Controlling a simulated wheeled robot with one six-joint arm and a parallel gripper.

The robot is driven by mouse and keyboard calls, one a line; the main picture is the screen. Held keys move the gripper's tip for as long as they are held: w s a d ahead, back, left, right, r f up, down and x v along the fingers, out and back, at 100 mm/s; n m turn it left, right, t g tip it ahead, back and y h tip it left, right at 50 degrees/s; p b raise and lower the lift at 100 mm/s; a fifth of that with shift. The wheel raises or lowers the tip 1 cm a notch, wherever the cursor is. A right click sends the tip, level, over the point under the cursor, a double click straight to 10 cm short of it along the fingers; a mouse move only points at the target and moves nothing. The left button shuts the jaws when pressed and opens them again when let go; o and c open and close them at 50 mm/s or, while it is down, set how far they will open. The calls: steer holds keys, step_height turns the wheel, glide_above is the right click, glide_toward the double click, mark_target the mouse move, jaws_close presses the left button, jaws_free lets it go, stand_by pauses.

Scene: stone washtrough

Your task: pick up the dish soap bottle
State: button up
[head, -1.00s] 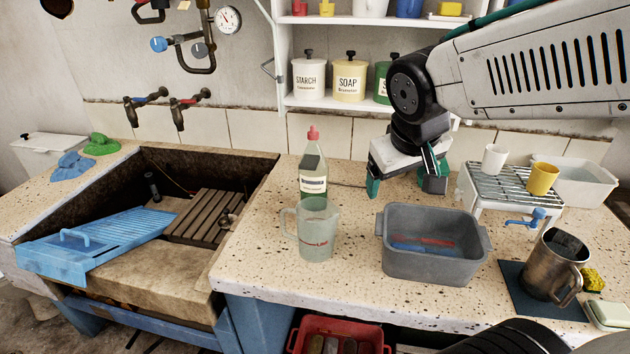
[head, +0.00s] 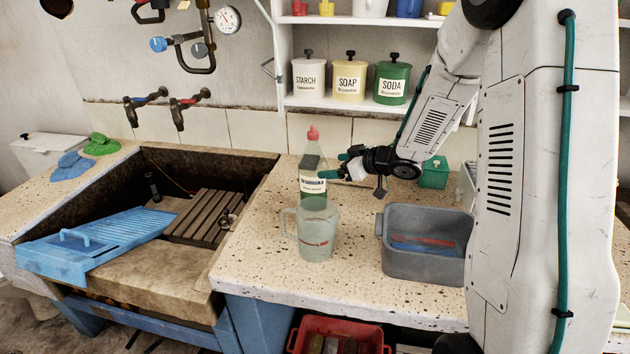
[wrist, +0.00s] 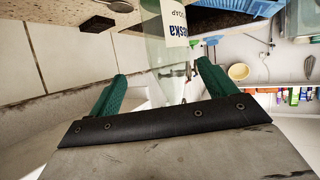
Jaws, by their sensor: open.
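The dish soap bottle (head: 313,170) stands upright on the speckled counter, clear-green with a white label and a red cap. A translucent jug (head: 318,232) with red lettering stands in front and hides its lower part. My gripper (head: 335,166) is open and empty, lying level just right of the bottle with its green fingers pointing left towards it. In the wrist view the bottle (wrist: 168,58) shows between the two fingers (wrist: 160,80), its label partly in view. I cannot tell how deep it sits between them.
A grey basin (head: 420,262) with red and blue items stands right of the jug. A green box (head: 435,174) is behind it. The stone trough (head: 150,185) with a blue washboard (head: 95,243) is at left. A shelf with labelled canisters (head: 350,80) hangs above.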

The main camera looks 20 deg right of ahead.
mark_target(314, 173)
steer(key=shift+y, duration=0.8)
steer(key=x, duration=0.2)
steer(key=f+x, duration=0.1)
steer(key=x, duration=0.2)
steer(key=s+x, duration=0.1)
steer(key=x, duration=0.2)
steer(key=shift+w+a+f, duration=0.15)
steer(key=shift+a+f, duration=0.1)
steer(key=shift+f, duration=0.15)
steer(key=c, duration=1.3)
